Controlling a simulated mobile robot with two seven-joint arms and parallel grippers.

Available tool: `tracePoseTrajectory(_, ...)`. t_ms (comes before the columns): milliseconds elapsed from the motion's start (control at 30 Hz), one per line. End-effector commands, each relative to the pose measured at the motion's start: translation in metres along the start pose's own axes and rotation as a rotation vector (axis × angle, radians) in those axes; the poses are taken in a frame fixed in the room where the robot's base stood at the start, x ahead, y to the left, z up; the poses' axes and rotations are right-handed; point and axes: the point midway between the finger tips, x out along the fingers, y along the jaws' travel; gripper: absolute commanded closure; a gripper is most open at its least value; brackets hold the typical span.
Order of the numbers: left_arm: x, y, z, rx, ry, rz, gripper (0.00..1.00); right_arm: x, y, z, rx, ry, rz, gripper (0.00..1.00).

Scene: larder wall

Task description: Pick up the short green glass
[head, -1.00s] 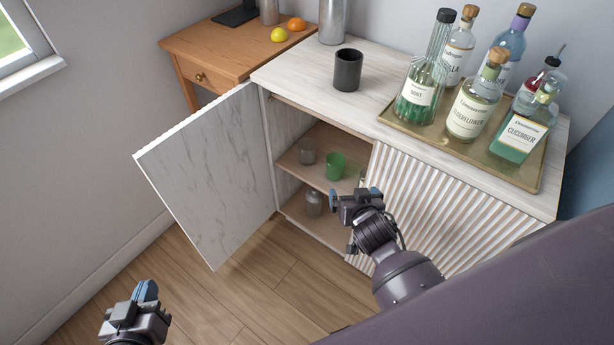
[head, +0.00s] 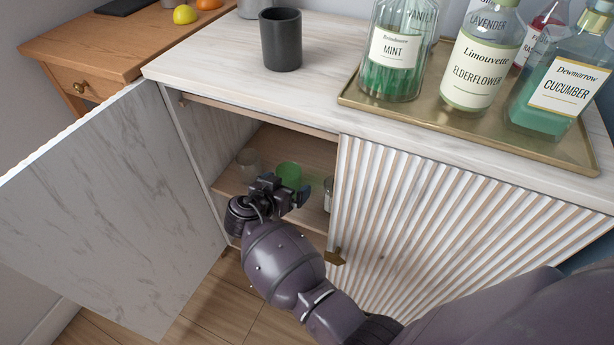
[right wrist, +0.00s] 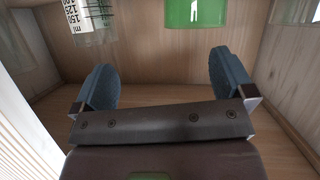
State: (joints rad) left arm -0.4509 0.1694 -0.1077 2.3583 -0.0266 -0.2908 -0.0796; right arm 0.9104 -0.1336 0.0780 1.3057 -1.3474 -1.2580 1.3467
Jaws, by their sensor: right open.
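The short green glass (head: 289,172) stands on the shelf inside the open cabinet, and its lower part is partly hidden by my right gripper. It also shows at the top edge of the right wrist view (right wrist: 195,12), cut off by the frame. My right gripper (head: 287,191) is at the cabinet opening, in front of the glass. In the right wrist view its two blue fingers (right wrist: 167,80) are wide apart with nothing between them. The glass lies beyond the fingertips, not touching them. My left gripper is out of view.
A clear greyish glass (head: 249,160) stands left of the green one, and a clear marked glass (head: 328,192) stands right, by the ribbed closed door (head: 430,220). The open marble door (head: 110,210) bounds the left. A dark cup (head: 281,42) and bottle tray (head: 470,125) are on top.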

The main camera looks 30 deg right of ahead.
Motion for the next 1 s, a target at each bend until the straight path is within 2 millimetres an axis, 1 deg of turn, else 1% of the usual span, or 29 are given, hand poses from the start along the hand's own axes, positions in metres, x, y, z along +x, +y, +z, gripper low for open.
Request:
tracePoseTrajectory(33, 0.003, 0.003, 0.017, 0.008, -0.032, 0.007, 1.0, -0.001, -0.012, 0.023, 0.004, -0.007, 0.02, 0.0)
tracePoseTrajectory(100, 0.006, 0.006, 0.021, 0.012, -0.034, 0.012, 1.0, -0.005, -0.025, 0.025, 0.042, 0.009, 0.044, 0.0)
tracePoseTrajectory(200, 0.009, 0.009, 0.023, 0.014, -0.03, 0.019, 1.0, -0.012, -0.038, 0.025, 0.09, 0.029, 0.065, 0.0)
tracePoseTrajectory(300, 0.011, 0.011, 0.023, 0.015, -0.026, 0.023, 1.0, -0.016, -0.047, 0.022, 0.122, 0.044, 0.077, 0.0)
tracePoseTrajectory(367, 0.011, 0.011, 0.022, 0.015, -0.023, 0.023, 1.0, -0.017, -0.049, 0.02, 0.132, 0.049, 0.08, 0.0)
tracePoseTrajectory(467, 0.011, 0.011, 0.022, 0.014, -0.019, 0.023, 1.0, -0.013, -0.05, 0.018, 0.14, 0.053, 0.083, 0.0)
tracePoseTrajectory(567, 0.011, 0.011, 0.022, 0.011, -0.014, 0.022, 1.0, -0.002, -0.049, 0.017, 0.14, 0.054, 0.084, 0.0)
tracePoseTrajectory(800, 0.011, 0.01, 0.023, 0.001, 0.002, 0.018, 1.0, 0.031, -0.046, 0.016, 0.138, 0.052, 0.083, 0.0)
tracePoseTrajectory(1000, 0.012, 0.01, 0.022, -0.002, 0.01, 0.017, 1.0, 0.042, -0.045, 0.013, 0.14, 0.053, 0.081, 0.0)
